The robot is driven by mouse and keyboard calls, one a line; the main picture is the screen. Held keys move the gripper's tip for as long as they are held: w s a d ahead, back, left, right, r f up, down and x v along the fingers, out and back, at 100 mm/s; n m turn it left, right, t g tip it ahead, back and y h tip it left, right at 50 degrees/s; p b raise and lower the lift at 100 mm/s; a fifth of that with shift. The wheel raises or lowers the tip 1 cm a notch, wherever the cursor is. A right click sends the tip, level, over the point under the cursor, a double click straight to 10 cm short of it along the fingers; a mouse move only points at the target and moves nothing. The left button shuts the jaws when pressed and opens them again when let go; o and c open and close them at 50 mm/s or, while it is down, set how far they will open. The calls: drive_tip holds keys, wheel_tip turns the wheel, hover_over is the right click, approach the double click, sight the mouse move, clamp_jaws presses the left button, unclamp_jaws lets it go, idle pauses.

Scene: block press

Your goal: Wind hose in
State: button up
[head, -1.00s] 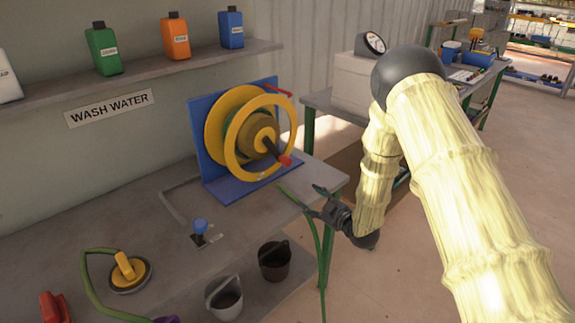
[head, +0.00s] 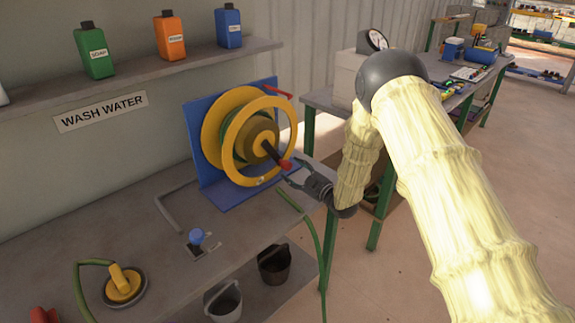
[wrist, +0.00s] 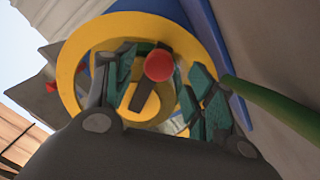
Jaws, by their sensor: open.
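The hose reel (head: 235,125) has yellow discs on a blue stand and sits at the bench's back right. Its crank handle (head: 272,152) is dark with a red end knob (head: 286,164). A green hose (head: 318,250) lies at the bench's right end and hangs over the edge. My gripper (head: 290,176) is open at the red knob. In the wrist view the knob (wrist: 160,65) shows between the spread fingers (wrist: 160,85), with the dark handle and yellow wheel behind it. I cannot tell whether a finger touches it.
A blue-topped lever (head: 197,238) stands on the bench. A yellow-handled round fitting (head: 124,284) with green hose beside it is at front left. Two buckets (head: 273,265) stand below the front edge. Bottles (head: 95,52) line the shelf above. Another table (head: 325,102) stands behind my arm.

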sight(289, 168)
drive_tip(key=shift+p+x, duration=0.4)
drive_tip(key=shift+x, duration=1.75)
clamp_jaws()
